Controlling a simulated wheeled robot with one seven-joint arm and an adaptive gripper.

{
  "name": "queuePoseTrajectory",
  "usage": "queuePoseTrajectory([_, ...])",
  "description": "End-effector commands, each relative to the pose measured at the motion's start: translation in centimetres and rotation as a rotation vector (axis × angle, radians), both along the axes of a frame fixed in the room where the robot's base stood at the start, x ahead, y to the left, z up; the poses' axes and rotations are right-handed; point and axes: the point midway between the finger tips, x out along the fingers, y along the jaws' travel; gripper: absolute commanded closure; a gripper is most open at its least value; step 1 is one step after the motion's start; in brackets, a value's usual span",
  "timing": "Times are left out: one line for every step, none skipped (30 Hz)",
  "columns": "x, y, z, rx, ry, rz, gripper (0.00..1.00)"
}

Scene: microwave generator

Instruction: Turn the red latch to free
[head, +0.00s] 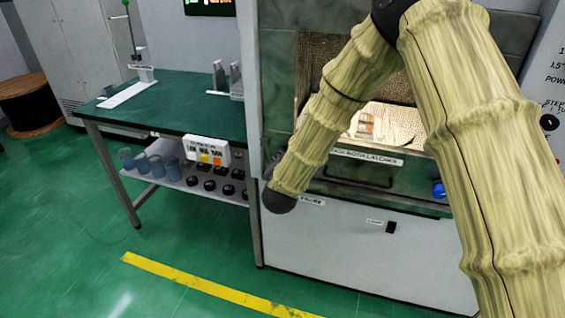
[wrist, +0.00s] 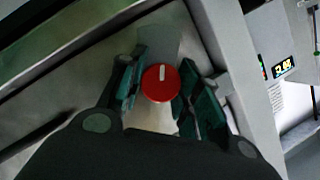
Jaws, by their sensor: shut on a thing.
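The red latch (wrist: 160,84) is a round red knob with a white line on its face, seen in the wrist view. The line points almost straight up in that picture. My gripper (wrist: 164,92) has one green-grey finger on each side of the knob and is shut on it. In the head view my arm, with a pale, bamboo-like surface, reaches down to the left front of the cabinet (head: 365,240). The red latch and my fingers are hidden there behind the arm's dark end.
A blue knob (head: 438,190) sits at the cabinet's right. Above the labelled front edge is an open chamber (head: 400,120) with an orange-and-white item inside. A green-topped table (head: 190,105) with a lower shelf stands left.

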Motion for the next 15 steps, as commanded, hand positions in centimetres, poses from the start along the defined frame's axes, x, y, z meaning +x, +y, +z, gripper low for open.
queuePoseTrajectory([-0.06,0.09,-0.13,0.001,0.002,0.002,0.63])
queuePoseTrajectory([-0.07,0.10,-0.13,0.001,0.002,0.002,0.58])
queuePoseTrajectory([-0.06,0.09,-0.13,0.001,0.002,0.002,0.50])
queuePoseTrajectory([-0.06,0.08,-0.12,0.001,0.002,0.002,0.45])
queuePoseTrajectory([-0.06,0.08,-0.11,0.001,0.002,0.002,0.45])
queuePoseTrajectory([-0.06,0.06,-0.10,0.000,0.001,0.001,0.45])
queuePoseTrajectory([-0.05,0.06,-0.10,0.000,0.001,0.001,0.45])
queuePoseTrajectory([-0.04,0.05,-0.08,0.000,0.001,0.001,0.45])
queuePoseTrajectory([-0.04,0.05,-0.08,0.000,0.001,0.001,0.45])
queuePoseTrajectory([-0.04,0.04,-0.07,0.000,0.001,0.001,0.45])
queuePoseTrajectory([-0.04,0.04,-0.07,0.000,0.001,0.001,0.45])
queuePoseTrajectory([-0.04,0.03,-0.06,0.000,0.001,0.001,0.45])
queuePoseTrajectory([-0.05,0.03,-0.04,0.001,0.001,0.000,0.45])
queuePoseTrajectory([-0.10,0.03,-0.03,0.001,0.001,0.000,0.45])
queuePoseTrajectory([-0.21,0.04,0.02,0.001,0.001,0.000,0.45])
